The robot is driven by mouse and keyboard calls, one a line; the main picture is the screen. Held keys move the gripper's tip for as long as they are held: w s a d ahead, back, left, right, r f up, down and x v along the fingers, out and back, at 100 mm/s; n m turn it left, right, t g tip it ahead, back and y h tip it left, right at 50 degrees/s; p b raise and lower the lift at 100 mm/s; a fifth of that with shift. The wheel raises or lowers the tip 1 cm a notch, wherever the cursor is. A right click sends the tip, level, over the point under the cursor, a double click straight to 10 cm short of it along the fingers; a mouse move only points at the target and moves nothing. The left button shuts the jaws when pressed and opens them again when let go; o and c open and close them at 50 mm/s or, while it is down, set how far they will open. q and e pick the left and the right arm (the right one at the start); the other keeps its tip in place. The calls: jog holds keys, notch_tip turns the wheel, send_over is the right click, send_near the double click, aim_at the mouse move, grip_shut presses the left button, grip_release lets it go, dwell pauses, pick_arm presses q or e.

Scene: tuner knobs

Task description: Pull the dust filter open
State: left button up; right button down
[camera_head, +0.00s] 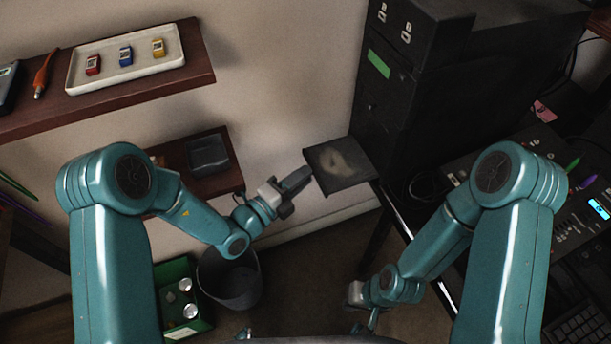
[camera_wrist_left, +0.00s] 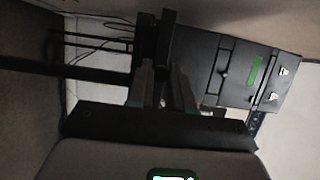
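The dust filter (camera_head: 352,180) is a flat dark panel with a pale dusty patch. In the head view it stands out to the left from the lower part of the black cabinet (camera_head: 385,85). My left gripper (camera_head: 306,174) has its fingertips at the filter's left edge; contact is hard to tell. In the left wrist view its two fingers (camera_wrist_left: 165,75) show apart, with a dark shape (camera_wrist_left: 157,40) beyond them that may be the filter seen edge-on. My right gripper (camera_head: 366,318) hangs low at the bottom centre, away from the filter, its fingers too small to read.
A shelf (camera_head: 150,95) with a white tray (camera_head: 77,83) is at upper left. A lower shelf holds a black dish (camera_head: 209,154). A bin (camera_head: 232,283) and a green crate (camera_head: 165,276) stand below. A desk with a mixer (camera_head: 560,215) is at right.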

pick_arm(q)
jog(key=o, duration=0.4)
jog(key=shift+w, duration=0.1)
jog(key=v, duration=1.6)
jog(key=shift+a, duration=0.15)
